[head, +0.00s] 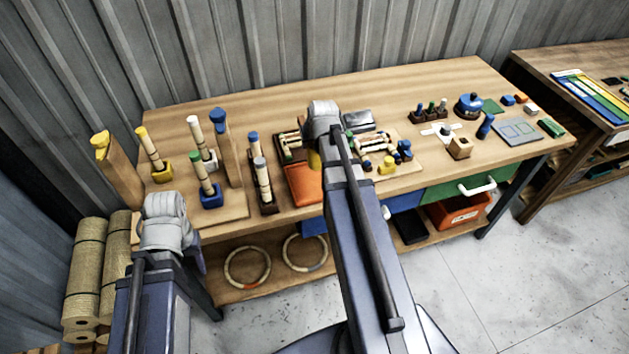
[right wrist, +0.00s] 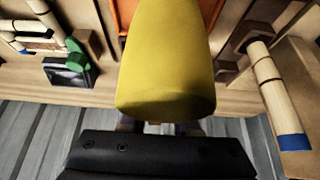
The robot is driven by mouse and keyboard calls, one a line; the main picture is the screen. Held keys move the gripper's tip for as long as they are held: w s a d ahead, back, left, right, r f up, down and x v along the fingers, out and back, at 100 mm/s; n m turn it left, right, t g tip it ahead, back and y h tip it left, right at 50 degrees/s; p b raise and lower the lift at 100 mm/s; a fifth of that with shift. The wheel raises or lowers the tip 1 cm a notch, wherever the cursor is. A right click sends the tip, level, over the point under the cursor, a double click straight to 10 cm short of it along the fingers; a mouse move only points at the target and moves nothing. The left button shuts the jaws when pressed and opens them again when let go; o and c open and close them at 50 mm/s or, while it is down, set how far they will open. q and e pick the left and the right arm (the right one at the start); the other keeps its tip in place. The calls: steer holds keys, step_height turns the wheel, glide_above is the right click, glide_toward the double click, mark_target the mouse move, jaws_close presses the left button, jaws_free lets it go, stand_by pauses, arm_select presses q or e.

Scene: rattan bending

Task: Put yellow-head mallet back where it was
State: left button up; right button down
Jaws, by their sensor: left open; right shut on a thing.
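The yellow-head mallet's head (right wrist: 165,60) fills the middle of the right wrist view; its handle is hidden. A small yellow part of it (head: 314,159) shows beside my right arm in the head view, above the orange tray (head: 303,188). My right gripper (right wrist: 165,127) is shut on the mallet; its fingers are mostly hidden behind the head. My left gripper (head: 196,257) is open and empty in front of the table's left end, and is partly hidden by its wrist.
The table's back middle is clear. Rattan rolls (head: 85,270) stand at lower left.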

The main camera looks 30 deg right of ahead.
mark_target(311, 173)
steer(key=shift+f+b, duration=4.85)
steer(key=shift+f, duration=0.15)
steer(key=shift+r, duration=0.15)
steer(key=c, duration=0.6)
jaws_free()
steer(key=shift+c, duration=0.2)
